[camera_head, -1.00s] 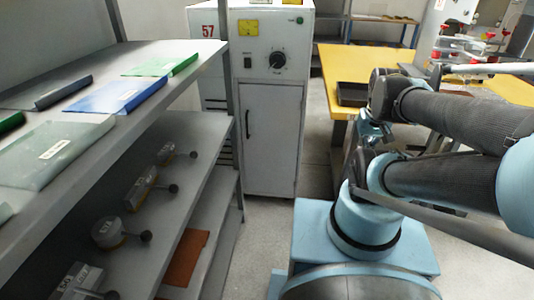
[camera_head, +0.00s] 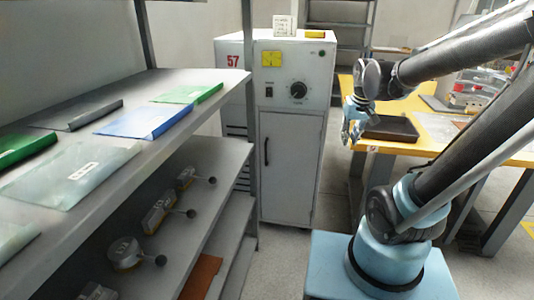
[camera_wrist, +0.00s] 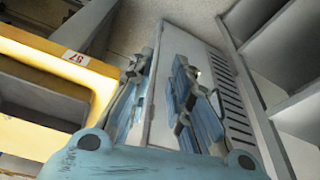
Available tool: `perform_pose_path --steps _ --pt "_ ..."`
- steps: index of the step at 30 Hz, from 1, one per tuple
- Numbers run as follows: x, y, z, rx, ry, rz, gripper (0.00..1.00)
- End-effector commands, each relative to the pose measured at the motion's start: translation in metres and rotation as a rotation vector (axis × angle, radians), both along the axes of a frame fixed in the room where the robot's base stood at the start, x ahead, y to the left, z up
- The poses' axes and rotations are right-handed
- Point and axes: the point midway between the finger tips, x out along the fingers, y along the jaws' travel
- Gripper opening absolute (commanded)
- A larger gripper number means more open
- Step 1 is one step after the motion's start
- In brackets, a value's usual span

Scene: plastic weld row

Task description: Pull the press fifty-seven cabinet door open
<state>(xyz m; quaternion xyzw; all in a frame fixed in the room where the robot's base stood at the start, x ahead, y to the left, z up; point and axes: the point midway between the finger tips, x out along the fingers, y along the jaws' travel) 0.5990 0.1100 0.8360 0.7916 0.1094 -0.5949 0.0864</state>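The press fifty-seven cabinet (camera_head: 240,95) is a white upright unit marked with a red 57, standing beyond the shelf. Its lower door (camera_head: 290,180) looks shut and has a dark vertical handle (camera_head: 266,151) on its left side. My gripper (camera_head: 351,132) is raised to the right of the cabinet, near the corner of the yellow table, apart from the handle. In the wrist view my gripper (camera_wrist: 160,90) has two blue fingers spread apart with nothing held. A pale panel with dark vent slots (camera_wrist: 228,95) shows beyond the fingers; the handle cannot be made out there.
A grey shelf (camera_head: 215,82) with folders and tagged metal parts stands at the left, close to the cabinet. The yellow table (camera_head: 440,128) with a dark tray (camera_head: 390,131) is at the right. Floor is clear between the cabinet and my base.

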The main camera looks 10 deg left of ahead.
Motion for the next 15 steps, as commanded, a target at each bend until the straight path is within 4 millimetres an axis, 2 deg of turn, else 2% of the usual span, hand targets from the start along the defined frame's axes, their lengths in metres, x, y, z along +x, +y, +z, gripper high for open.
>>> perform_pose_path --steps 1,6,15 --pt "0.012 0.013 0.002 0.002 -0.005 0.020 0.19" --pt "0.046 0.055 0.003 0.009 -0.022 0.077 0.19" --pt "0.097 0.143 -0.007 0.025 -0.052 0.179 0.19"
